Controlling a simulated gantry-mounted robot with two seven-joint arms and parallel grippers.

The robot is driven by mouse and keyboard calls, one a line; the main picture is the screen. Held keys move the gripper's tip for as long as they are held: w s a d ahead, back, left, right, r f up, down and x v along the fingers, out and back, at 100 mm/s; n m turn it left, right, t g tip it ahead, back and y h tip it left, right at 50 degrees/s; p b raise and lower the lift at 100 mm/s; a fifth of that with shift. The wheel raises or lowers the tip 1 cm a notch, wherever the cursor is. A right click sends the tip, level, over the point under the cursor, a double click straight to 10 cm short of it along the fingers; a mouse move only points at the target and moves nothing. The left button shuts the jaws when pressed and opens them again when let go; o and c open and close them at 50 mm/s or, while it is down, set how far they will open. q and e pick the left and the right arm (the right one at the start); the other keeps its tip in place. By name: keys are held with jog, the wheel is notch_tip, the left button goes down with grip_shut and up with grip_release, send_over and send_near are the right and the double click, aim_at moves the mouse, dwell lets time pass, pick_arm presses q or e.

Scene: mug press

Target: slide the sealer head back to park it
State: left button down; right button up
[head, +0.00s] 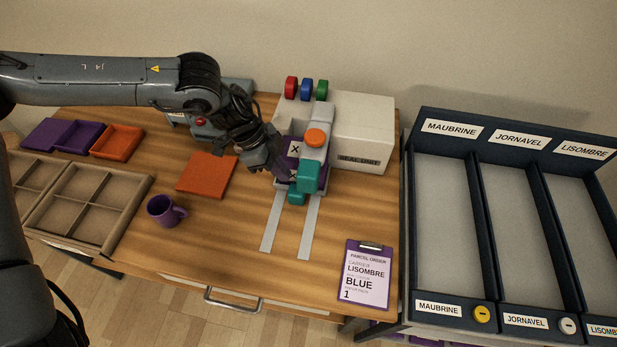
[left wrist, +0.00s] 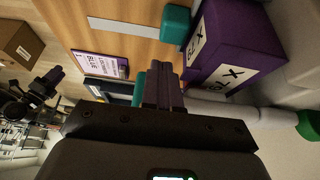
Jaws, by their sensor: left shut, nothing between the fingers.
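The sealer head (head: 315,150) is a grey arm with an orange knob (head: 317,138) and a teal front block (head: 308,176). It reaches forward from the white seal unit (head: 362,132), over a purple box (head: 294,149) marked with an X. The box also shows in the left wrist view (left wrist: 235,45). A smaller teal block (head: 297,198) sits low in front; a teal block shows in the left wrist view (left wrist: 175,22). My left gripper (head: 284,176) is shut and empty beside the head's left side. Whether it touches the head is unclear.
Two grey strips (head: 272,222) run forward along the table. Red, blue and green rollers (head: 306,89) stand behind. An orange flat piece (head: 207,175), purple mug (head: 163,211) and divided tray (head: 98,204) lie left. An order clipboard (head: 366,275) lies front right, before the dark sorting rack (head: 448,212).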

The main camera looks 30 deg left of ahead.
aim_at(314, 169)
pick_arm(q)
jog(key=shift+d, duration=0.15)
dwell(0.4)
